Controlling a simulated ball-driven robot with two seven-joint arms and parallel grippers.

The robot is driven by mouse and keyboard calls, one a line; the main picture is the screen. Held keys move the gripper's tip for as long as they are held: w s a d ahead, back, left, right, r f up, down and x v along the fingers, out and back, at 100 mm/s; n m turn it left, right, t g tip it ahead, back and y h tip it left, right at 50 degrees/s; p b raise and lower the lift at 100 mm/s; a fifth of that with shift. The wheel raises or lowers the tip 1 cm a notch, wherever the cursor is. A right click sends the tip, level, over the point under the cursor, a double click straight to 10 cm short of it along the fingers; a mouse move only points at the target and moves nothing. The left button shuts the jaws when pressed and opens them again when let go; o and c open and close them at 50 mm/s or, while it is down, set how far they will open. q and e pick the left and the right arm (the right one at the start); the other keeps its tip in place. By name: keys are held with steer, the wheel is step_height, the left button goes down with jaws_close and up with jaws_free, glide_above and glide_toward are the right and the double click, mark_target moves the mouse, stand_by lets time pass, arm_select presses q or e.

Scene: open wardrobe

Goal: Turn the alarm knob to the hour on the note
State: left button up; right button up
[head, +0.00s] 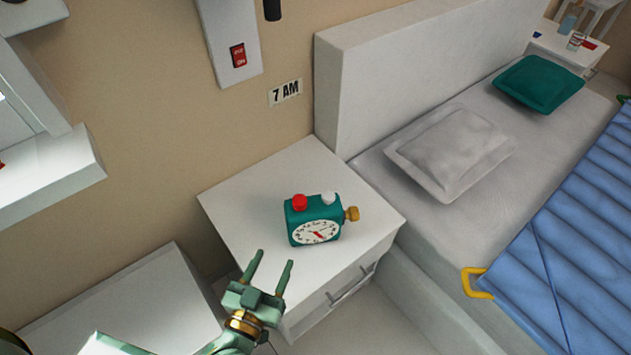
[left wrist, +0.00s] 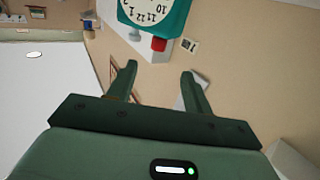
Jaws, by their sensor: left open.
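A teal alarm clock (head: 315,220) stands on the white nightstand (head: 245,195). It has a red button and a white button on top, a white dial with a red hand, and a brass-coloured knob (head: 352,213) on its right side. A note reading "7 AM" (head: 285,92) is on the wall above the nightstand. My left gripper (head: 271,258) is open and empty, in front of the clock and to its lower left, apart from it. In the left wrist view the clock (left wrist: 178,18) appears upside down at the top, beyond the open fingers (left wrist: 160,78). My right gripper is not in view.
A bed with a grey pillow (head: 450,150), a green pillow (head: 539,83) and a blue quilt (head: 570,245) stands right of the nightstand. A wall panel with a red switch (head: 238,55) hangs above. The nightstand top around the clock is clear.

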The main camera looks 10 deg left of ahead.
mark_target(297, 207)
arm_select(q)
steer(key=w+b, duration=0.1)
steer(key=w, duration=0.4)
steer(key=w+b, duration=0.1)
steer(key=w, duration=0.4)
steer(key=w+d+r+b, duration=0.1)
steer(key=w, duration=0.4)
steer(key=shift+w+d+b, duration=0.1)
steer(key=shift+w+b, duration=0.2)
steer(key=shift+b, duration=0.05)
steer(key=shift+w+r, duration=0.1)
steer(key=shift+w, duration=0.35)
steer(key=c, duration=1)
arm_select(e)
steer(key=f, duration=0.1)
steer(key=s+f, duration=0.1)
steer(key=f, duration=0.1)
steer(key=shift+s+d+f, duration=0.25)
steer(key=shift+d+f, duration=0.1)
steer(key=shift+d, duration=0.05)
